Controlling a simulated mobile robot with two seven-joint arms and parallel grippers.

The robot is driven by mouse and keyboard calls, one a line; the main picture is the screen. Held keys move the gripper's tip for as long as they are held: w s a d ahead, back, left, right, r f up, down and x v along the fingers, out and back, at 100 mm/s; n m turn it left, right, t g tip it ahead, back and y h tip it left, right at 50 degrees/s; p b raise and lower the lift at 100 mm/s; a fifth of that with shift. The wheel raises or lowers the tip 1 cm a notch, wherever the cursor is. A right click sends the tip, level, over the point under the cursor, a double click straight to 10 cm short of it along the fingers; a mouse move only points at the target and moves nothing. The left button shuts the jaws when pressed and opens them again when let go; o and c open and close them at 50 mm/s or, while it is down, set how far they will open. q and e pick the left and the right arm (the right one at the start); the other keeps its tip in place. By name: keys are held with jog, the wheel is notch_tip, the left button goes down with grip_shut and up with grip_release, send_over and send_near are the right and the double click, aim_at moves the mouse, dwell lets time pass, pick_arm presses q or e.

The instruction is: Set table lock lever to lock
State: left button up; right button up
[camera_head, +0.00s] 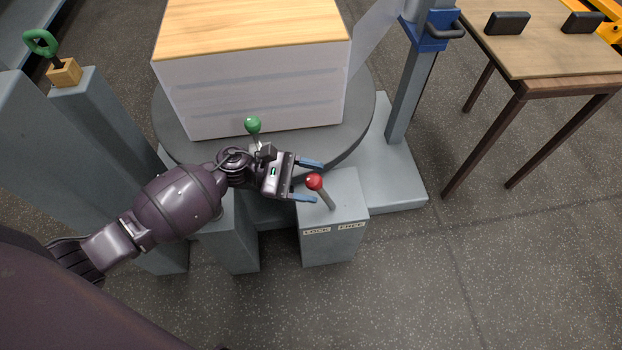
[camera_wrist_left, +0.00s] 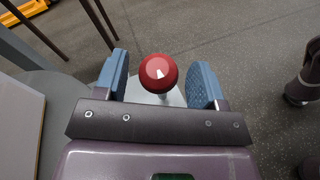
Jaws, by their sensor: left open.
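The table lock lever has a red ball knob (camera_head: 315,181) on a short metal rod. It stands on a grey pedestal (camera_head: 345,215) whose front edge carries a LOCK label (camera_head: 316,231) on the left and a FREE label (camera_head: 352,225) on the right. The rod leans up and to the left from its base. My left gripper (camera_head: 314,181) is open, with its blue fingers on either side of the knob. In the left wrist view the red knob (camera_wrist_left: 158,73) sits between the two open fingers (camera_wrist_left: 158,85), with gaps on both sides. My right gripper is not in view.
A wrapped box with a wooden top (camera_head: 250,85) stands on a round grey turntable (camera_head: 362,120) behind the lever. A green-knobbed lever (camera_head: 253,125) rises beside my left wrist. A blue-collared post (camera_head: 428,35) and a wooden table (camera_head: 545,60) are at the right.

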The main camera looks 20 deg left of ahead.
pick_arm(q)
jog(key=p+v, duration=0.1)
jog(key=v, duration=0.9)
jog(key=shift+a, duration=0.3)
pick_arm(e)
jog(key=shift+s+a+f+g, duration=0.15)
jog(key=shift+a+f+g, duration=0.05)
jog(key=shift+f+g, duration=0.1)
pick_arm(q)
jog(key=shift+s, duration=0.1)
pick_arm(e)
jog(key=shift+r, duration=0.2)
